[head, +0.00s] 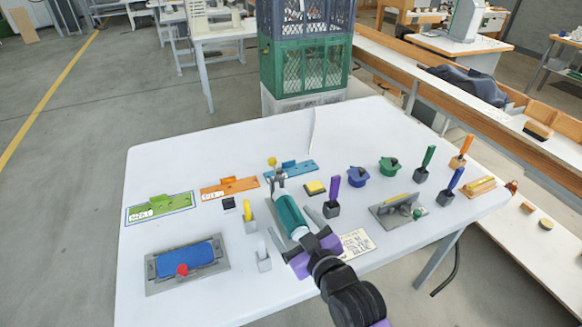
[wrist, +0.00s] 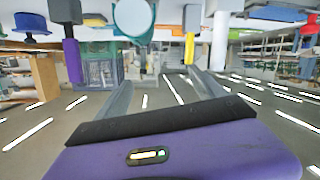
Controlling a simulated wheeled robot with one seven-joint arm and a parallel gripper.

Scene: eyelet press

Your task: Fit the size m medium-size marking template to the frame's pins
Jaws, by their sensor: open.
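Three flat templates lie at the back left of the table in the head view: a green one (head: 165,206), an orange one (head: 230,187) and a blue one (head: 291,171). The green and orange ones carry white labels too small to read surely. I cannot tell which is size m. A grey tray-like fixture (head: 218,277) with a blue pad and red knob lies front left; whether it is the pinned frame is unclear. My gripper (head: 287,219) is open near the teal press, nearer the camera than the templates. Its spread fingers show in the wrist view (wrist: 162,88), with nothing gripped.
A teal-bodied press (head: 291,213) with a yellow ball stands mid-table by my gripper. Purple (head: 334,187), yellow (head: 248,211) and white (head: 262,248) handled tools stand upright nearby. A grey fixture (head: 382,216) and blue pot (head: 358,177) lie right. The back-left table corner is bare.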

